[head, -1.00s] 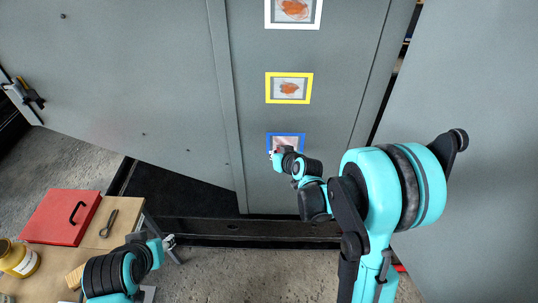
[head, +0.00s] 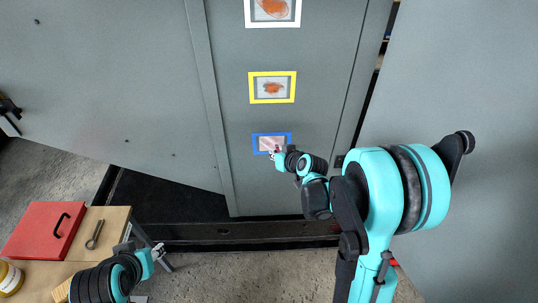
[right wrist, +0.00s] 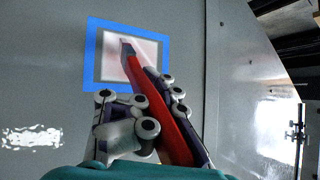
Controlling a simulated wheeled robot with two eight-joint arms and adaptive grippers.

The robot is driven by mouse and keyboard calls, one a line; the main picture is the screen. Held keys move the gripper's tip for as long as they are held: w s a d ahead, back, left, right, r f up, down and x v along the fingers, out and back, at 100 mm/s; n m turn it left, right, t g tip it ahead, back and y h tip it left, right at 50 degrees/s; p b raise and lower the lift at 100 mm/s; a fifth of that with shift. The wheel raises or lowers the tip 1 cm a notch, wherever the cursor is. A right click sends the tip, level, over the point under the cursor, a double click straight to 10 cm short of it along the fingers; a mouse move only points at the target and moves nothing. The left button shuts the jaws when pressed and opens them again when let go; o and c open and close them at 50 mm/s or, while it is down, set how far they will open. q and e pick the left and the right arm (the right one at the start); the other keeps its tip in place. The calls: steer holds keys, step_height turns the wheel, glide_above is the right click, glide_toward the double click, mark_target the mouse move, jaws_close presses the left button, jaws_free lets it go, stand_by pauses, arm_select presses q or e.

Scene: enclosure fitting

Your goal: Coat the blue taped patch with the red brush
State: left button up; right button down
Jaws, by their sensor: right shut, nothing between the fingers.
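The blue taped patch (head: 256,143) is a blue tape square on the grey cabinet panel, below a yellow one. In the right wrist view its blue tape (right wrist: 92,58) frames a pale surface with pink streaks. The red brush (right wrist: 158,102) runs along my right gripper's fingers, with its dark tip over the patch's middle; contact cannot be told. My right gripper (head: 277,153) is shut at the patch's lower right; in the right wrist view its fingers (right wrist: 152,110) flank the handle. My left gripper (head: 158,250) is beside the workbench, apparently empty; its opening is unclear.
Yellow-taped (head: 252,88) and white-taped (head: 249,14) patches with orange-brown marks are above. A red case (head: 38,229), a dark tool (head: 95,234) and a yellow jar (head: 9,278) sit on the wooden bench (head: 112,222). A grey door panel (head: 465,80) stands at the right.

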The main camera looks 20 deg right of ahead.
steer(key=shift+s+d+b, duration=0.2)
steer(key=shift+d+b, duration=0.35)
steer(key=shift+d, duration=0.45)
steer(key=w+a+b, duration=0.1)
steer(key=w+a, duration=0.1)
steer(key=a, duration=0.6)
steer(key=shift+w+a+b, duration=0.2)
steer(key=shift+a+b, duration=0.1)
steer(key=shift+a, duration=0.05)
stand_by(1.0)
